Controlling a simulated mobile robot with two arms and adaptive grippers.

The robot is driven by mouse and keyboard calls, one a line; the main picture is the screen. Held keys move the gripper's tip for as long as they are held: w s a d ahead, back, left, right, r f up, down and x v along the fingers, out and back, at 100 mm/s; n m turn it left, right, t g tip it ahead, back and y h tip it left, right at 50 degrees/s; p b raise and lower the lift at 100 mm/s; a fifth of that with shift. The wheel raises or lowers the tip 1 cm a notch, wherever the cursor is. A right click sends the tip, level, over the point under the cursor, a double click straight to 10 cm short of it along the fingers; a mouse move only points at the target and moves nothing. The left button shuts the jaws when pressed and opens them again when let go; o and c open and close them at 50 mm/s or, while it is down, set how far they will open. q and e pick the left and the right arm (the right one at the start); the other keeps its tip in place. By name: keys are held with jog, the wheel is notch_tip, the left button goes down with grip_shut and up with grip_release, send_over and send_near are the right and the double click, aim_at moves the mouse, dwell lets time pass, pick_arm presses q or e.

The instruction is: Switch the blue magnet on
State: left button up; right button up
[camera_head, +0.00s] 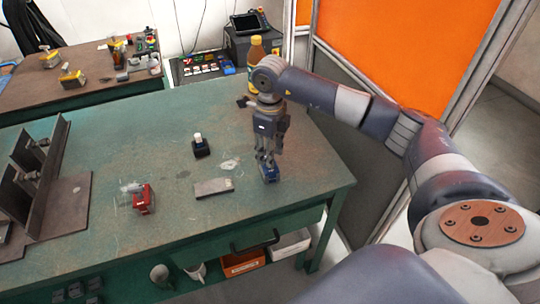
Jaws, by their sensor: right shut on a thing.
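The blue magnet (270,176) stands on the green table near its right end, in the head view. My right gripper (266,158) points straight down over it, and its fingers are shut on the magnet's upper part. The fingers cover that part, so I cannot see the switch or which way it is set. My left gripper is not in view.
A grey flat bar (213,187), a red block-like magnet (142,199) and a black piece with a white top (201,146) lie to the left on the green table (230,215). Steel angle pieces (45,180) stand farther left. An orange panel (400,45) rises behind my right arm.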

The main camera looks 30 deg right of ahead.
jog(key=n+b, duration=0.2)
jog(key=n, duration=0.2)
jog(key=shift+f+n, duration=0.1)
jog(key=shift+n, duration=0.2)
jog(key=shift+n+b, duration=1)
jog(key=shift+n, duration=1)
jog(key=o, duration=1.1)
jog(key=shift+c, duration=0.2)
notch_tip(320, 180, up, 12)
